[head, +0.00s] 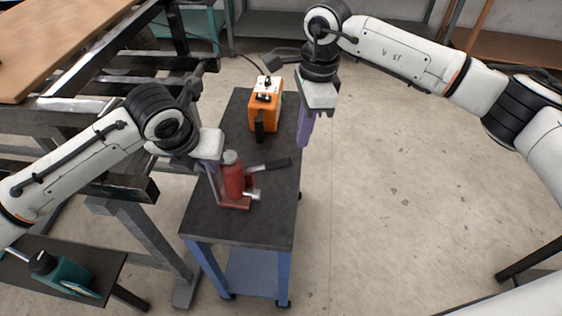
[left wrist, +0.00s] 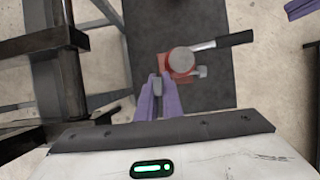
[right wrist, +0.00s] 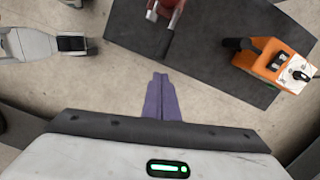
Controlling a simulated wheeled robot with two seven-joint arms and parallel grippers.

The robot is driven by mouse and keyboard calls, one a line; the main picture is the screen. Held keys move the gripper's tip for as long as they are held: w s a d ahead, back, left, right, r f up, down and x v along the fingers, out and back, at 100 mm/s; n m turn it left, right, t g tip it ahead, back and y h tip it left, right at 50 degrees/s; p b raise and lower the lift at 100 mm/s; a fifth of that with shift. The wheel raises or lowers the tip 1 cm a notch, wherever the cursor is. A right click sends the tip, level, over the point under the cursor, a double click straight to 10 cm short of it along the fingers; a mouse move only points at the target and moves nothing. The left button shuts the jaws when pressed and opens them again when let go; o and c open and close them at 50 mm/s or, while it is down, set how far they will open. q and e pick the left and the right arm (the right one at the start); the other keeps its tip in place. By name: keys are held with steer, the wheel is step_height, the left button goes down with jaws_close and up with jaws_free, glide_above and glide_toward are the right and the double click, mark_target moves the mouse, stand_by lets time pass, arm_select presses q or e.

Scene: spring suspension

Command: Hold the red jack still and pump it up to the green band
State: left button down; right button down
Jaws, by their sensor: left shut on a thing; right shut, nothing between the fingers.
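The red jack (head: 233,180) stands upright on the dark cart top, with a grey cap on top and a red base. Its lever with a black grip (head: 277,164) sticks out to the right. My left gripper (head: 209,168) is at the jack's left side, its purple fingers shut on a narrow grey upright piece (left wrist: 157,90) beside the red body. My right gripper (head: 304,128) is shut and empty, above the cart's right edge, apart from the lever. The right wrist view shows its closed fingertips (right wrist: 160,78) and part of the jack (right wrist: 172,6). I cannot make out a green band.
An orange device (head: 264,104) with a black handle stands on the cart (head: 228,226) behind the jack. A dark metal frame with a wooden board (head: 60,35) is at the left. Open floor lies right.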

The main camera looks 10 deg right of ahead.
mark_target(283, 159)
steer(key=shift+d+r, duration=0.15)
steer(key=shift+r, duration=1.55)
steer(key=a, duration=0.1)
steer(key=a+f, duration=0.1)
steer(key=a, duration=0.1)
steer(key=shift+w+a+f, duration=0.15)
steer(key=shift+a+f, duration=0.15)
steer(key=shift+f, duration=0.05)
steer(key=f, duration=0.6)
steer(key=shift+a, duration=0.25)
steer(key=shift+a+f, duration=0.15)
steer(key=shift+f, duration=0.35)
